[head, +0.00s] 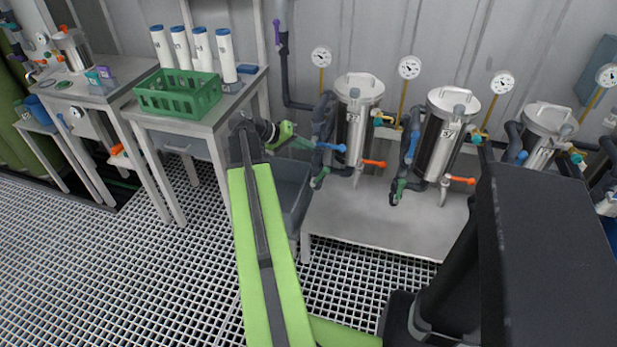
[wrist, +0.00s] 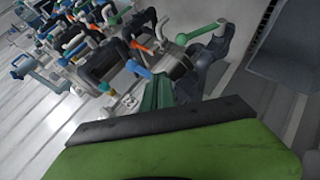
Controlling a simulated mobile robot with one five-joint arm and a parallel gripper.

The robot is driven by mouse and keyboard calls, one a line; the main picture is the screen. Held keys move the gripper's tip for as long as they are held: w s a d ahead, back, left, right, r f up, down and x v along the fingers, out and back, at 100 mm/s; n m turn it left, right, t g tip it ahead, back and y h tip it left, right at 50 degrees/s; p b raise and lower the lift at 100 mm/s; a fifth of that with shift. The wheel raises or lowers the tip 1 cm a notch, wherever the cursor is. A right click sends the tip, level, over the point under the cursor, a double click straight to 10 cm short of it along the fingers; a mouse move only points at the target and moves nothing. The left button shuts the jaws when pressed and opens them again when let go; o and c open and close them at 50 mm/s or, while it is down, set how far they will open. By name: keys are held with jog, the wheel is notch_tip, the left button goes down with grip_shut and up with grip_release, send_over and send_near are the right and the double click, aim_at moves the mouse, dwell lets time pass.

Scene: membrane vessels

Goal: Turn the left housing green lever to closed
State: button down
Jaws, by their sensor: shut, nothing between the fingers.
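The left housing (head: 357,125) is a steel vessel with a clamped lid on the bench, at the centre of the head view. Its green lever (head: 318,179) shows small at the lower left pipe end. In the wrist view the green lever (wrist: 200,33) is a light green bar with a round knob, attached to a grey pipe fitting. My gripper (head: 302,143) is left of the housing, above the dark grey bin and close to the blue lever (head: 332,147). In the wrist view its green fingers (wrist: 158,92) are together and empty, apart from the green lever.
The left housing's orange lever (head: 374,163) points right. The middle housing (head: 445,135) and right housing (head: 545,135) stand further right. A dark grey bin (head: 290,183) is beside the bench (head: 375,225). A table with a green crate (head: 178,93) is at left.

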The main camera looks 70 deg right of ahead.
aim_at(319, 177)
jog(key=w+a+f+n+h+b, duration=0.3)
jog(key=w+a+f+b, duration=0.2)
jog(key=w+f+b, duration=0.5)
jog(key=s+d+f+b, duration=0.4)
jog(key=s+d+b, duration=0.3)
jog(key=s, duration=0.4)
jog(key=shift+d+f, duration=0.4)
jog(key=shift+s+r, duration=0.1)
jog(key=shift+s, duration=0.1)
